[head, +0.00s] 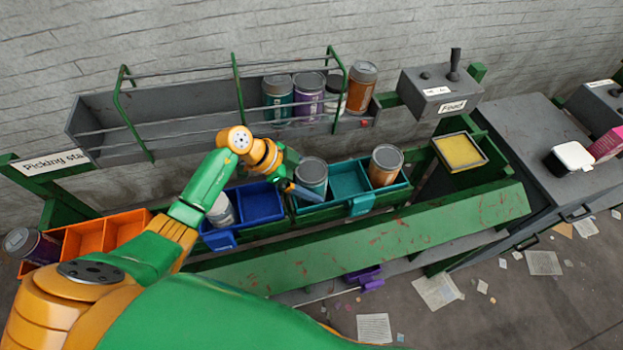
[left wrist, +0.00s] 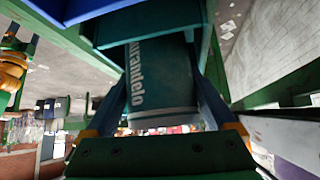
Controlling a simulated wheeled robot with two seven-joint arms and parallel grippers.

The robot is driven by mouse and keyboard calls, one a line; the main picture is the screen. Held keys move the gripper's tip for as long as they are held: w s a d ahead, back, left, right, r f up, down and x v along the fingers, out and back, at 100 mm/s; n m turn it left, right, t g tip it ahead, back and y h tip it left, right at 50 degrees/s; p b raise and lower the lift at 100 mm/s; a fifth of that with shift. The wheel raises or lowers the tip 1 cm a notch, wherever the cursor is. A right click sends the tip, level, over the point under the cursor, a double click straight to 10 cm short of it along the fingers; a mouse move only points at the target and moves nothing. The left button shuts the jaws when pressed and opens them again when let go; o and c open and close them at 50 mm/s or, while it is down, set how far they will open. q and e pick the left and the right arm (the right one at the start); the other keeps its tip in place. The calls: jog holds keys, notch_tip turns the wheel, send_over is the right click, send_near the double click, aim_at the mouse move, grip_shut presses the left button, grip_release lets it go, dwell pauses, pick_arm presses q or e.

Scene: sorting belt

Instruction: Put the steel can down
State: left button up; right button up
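A teal steel can (head: 311,177) with a grey lid stands upright at the left compartment of the teal bin (head: 347,190). My left gripper (head: 300,191) reaches it from the left, low on its side. In the left wrist view the can (left wrist: 162,85), with pale lettering on its side, sits between my two dark blue fingers (left wrist: 162,80), which appear to press on both sides. The can's base contact with the bin floor is hidden.
An orange-brown can (head: 385,166) fills the teal bin's right compartment. A blue bin (head: 258,204) with a pale can (head: 221,210) and an orange bin (head: 92,238) stand to the left. Several cans stand in the wire-railed shelf (head: 170,110) behind. A yellow-topped tray (head: 459,152) is at right.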

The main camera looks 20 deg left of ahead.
pick_arm(q)
jog(key=shift+o, duration=0.4)
jog(key=shift+s+f, duration=0.1)
jog(key=shift+r, duration=0.25)
jog(key=v, duration=1.2)
jog(key=shift+r, duration=0.4)
jog(key=shift+f, duration=0.1)
